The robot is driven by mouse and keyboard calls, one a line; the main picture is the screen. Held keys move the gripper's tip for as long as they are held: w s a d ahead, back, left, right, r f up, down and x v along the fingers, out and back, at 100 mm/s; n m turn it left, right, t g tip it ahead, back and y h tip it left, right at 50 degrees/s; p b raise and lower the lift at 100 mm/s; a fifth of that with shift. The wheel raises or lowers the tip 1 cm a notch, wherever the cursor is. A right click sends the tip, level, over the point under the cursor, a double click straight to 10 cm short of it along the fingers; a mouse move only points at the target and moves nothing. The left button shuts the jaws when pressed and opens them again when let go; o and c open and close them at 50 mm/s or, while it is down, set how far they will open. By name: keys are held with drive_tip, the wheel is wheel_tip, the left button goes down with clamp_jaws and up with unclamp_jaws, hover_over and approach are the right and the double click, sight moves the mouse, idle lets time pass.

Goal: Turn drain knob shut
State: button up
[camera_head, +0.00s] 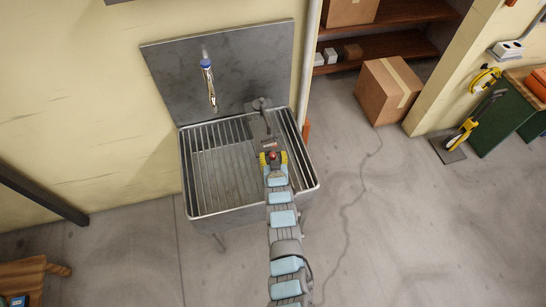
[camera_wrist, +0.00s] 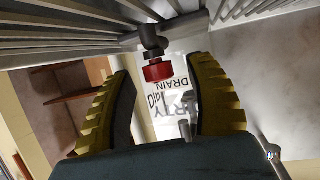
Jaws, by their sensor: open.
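In the wrist view a red round knob (camera_wrist: 158,71) sits on the end of a dark grey pipe fitting (camera_wrist: 152,38). A white sign (camera_wrist: 182,72) behind it shows "DRAIN" upside down. My gripper (camera_wrist: 160,76) is open, its two yellow ridged fingers to the left and right of the knob. No finger visibly touches it; the depth gap is hard to tell. In the head view my gripper (camera_head: 273,158) is over the right part of the metal sink (camera_head: 188,172). A small red patch shows between its fingers there, too small to identify surely.
A tap (camera_head: 209,85) with a blue top hangs from the metal back panel (camera_head: 165,70). A grey upright fixture (camera_head: 262,104) stands at the sink's back right. A cardboard box (camera_head: 388,90) and shelves (camera_head: 400,45) are to the right.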

clamp_jaws()
drive_tip(key=shift+d, duration=0.1)
idle(0.3)
